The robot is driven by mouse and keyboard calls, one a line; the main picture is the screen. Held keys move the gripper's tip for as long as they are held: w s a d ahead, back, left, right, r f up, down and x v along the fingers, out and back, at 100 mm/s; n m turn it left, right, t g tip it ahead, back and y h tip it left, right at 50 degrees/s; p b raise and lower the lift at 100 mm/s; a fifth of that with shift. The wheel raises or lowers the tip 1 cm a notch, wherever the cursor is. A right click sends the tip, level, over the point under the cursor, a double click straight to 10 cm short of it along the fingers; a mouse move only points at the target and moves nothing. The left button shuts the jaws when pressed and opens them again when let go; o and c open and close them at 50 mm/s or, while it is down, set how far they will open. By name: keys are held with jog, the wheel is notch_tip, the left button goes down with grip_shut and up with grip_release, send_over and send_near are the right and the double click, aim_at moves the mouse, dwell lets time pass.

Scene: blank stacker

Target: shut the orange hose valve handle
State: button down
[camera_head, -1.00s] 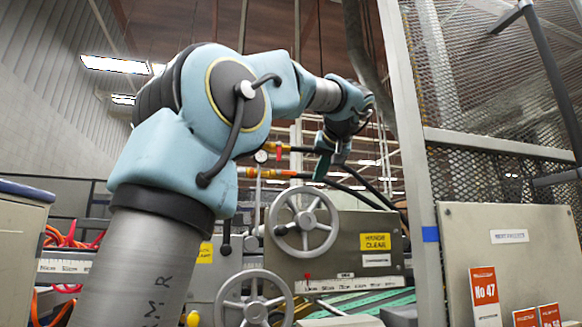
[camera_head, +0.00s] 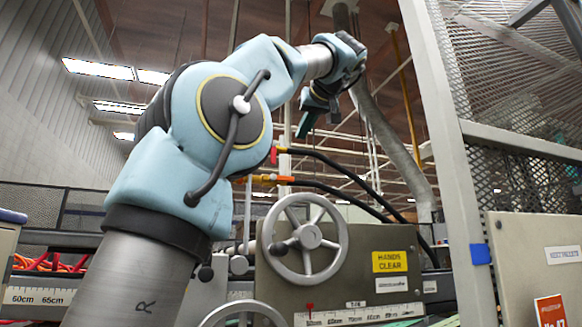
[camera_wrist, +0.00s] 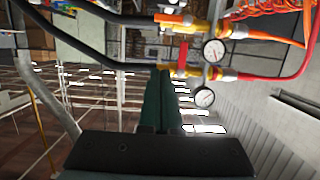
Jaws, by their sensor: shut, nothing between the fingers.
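The orange valve handle (camera_head: 285,180) lies along the lower black hose's yellow fitting, behind my arm in the head view. In the wrist view the orange handle (camera_wrist: 172,18) is near the top, lying along its fitting, apart from my fingers. A red handle (camera_head: 273,155) stands crosswise on the upper hose's valve; this red handle also shows in the wrist view (camera_wrist: 183,55). My gripper (camera_head: 304,134) has green fingers, shut and empty, pointing down above the hoses in the head view. Its fingertips (camera_wrist: 162,70) overlap the red-handled valve's fitting in the wrist view; contact cannot be told.
Two pressure gauges (camera_wrist: 213,50) sit by the valves. Black hoses (camera_head: 345,172) run right behind a grey machine with a handwheel (camera_head: 304,240). A mesh fence with a pale post (camera_head: 450,150) stands at the right. The air above the hoses is open.

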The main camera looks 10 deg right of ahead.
jog(key=p, duration=0.3)
send_over(282, 178)
jog(key=s+d, duration=0.2)
jog(key=s, duration=0.1)
jog(key=f, duration=0.2)
jog(key=shift+w+d+f+b, duration=0.1)
jog(key=shift+w+f+b, duration=0.15)
jog(key=shift+f, duration=0.85)
jog(key=shift+w+f+b, duration=0.15)
jog(key=shift+w+f, duration=0.15)
jog(key=shift+f, duration=0.8)
jog(key=shift+f, duration=0.1)
jog(key=shift+d+f+b, duration=0.1)
jog(key=shift+d+b, duration=0.05)
jog(key=shift+b, duration=0.15)
jog(key=shift+m, duration=0.3)
